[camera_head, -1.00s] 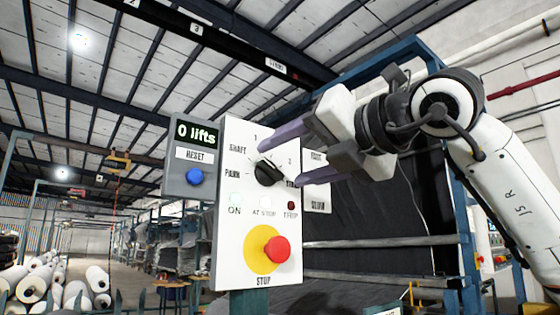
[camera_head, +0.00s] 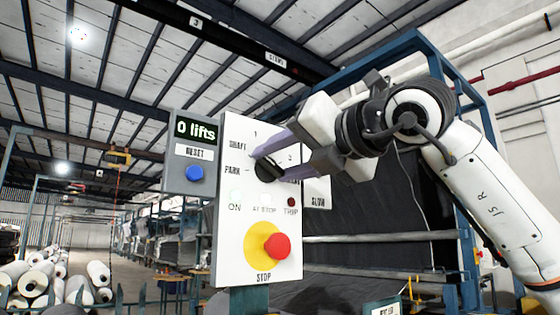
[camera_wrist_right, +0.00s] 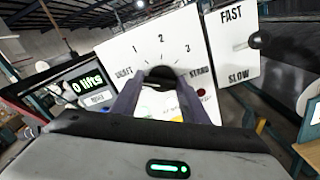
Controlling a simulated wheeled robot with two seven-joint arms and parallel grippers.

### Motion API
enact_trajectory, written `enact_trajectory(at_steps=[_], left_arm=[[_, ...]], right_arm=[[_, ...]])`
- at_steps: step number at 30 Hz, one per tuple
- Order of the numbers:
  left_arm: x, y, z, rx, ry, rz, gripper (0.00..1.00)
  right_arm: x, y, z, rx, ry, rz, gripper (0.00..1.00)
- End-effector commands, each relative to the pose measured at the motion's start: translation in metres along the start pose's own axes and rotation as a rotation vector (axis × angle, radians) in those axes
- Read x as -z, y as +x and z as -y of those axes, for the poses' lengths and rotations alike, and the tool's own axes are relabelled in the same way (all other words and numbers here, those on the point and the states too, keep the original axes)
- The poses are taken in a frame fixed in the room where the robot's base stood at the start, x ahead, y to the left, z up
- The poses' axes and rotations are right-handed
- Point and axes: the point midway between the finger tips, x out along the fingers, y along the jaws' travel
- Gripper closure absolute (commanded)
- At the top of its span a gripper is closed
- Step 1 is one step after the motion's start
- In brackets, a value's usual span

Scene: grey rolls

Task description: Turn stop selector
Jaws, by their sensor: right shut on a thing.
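The stop selector (camera_head: 267,171) is a black rotary knob on a white panel (camera_head: 232,210), with marks SHAFT, PARK, 1, 2 and others around it. My right gripper (camera_head: 262,164) reaches in from the right and is shut on the selector, its two purple-grey fingers on either side of it. The right wrist view shows the dark selector (camera_wrist_right: 161,75) between the fingertips, with 1, 2 and 3 above it. Part of the selector and some labels are hidden by the fingers. My left gripper is in neither view.
Below the selector are lamps marked ON, AT STOP and TRIP, and a red stop button (camera_head: 277,246) on a yellow disc. A grey box with a "0 lifts" display (camera_head: 196,130) and blue button (camera_head: 194,173) adjoins at left. A FAST/SLOW panel (camera_wrist_right: 230,45) is at right.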

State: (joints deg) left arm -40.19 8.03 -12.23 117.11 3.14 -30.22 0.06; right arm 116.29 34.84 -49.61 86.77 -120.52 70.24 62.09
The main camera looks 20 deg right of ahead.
Motion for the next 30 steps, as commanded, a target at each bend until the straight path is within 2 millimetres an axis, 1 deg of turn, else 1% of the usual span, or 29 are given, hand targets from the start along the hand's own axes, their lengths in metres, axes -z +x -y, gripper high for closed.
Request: enact_trajectory(at_steps=[8, 21, 30], left_arm=[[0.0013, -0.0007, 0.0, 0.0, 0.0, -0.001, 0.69], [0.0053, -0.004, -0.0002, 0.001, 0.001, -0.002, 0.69], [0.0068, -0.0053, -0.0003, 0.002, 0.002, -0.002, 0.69]], right_arm=[[0.0002, -0.0004, -0.0004, 0.001, -0.112, 0.0, 0.82], [0.0017, -0.0002, -0.0016, 0.001, -0.459, -0.001, 0.82], [0.0028, -0.0004, -0.002, 0.001, -0.632, 0.0, 0.82]])
